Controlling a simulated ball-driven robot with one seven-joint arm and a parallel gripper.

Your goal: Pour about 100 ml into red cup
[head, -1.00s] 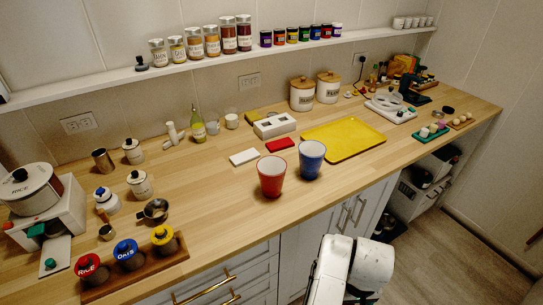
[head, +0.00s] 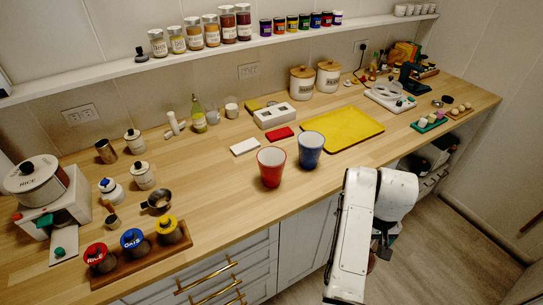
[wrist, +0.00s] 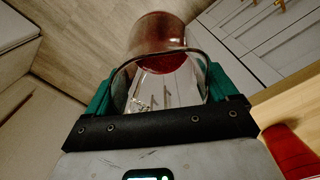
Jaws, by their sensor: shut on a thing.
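The red cup (head: 271,167) stands upright on the wooden counter, close to its front edge. A blue cup (head: 310,150) stands just right of it. My gripper (wrist: 162,85) is shut on a clear vessel (wrist: 165,90) with a reddish-brown far part (wrist: 158,32), held between its teal fingers. I cannot tell how full the vessel is. In the head view my gripper (head: 383,245) is in front of the counter, right of and apart from the red cup, mostly hidden by my arm. Part of a red cup (wrist: 290,150) shows at the lower right of the wrist view.
A yellow tray (head: 342,132), a red block (head: 280,133) and a white block (head: 245,147) lie behind the cups. A rack of lidded jars (head: 140,262) is at front left. Drawers (head: 235,275) and floor (head: 440,250) lie below.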

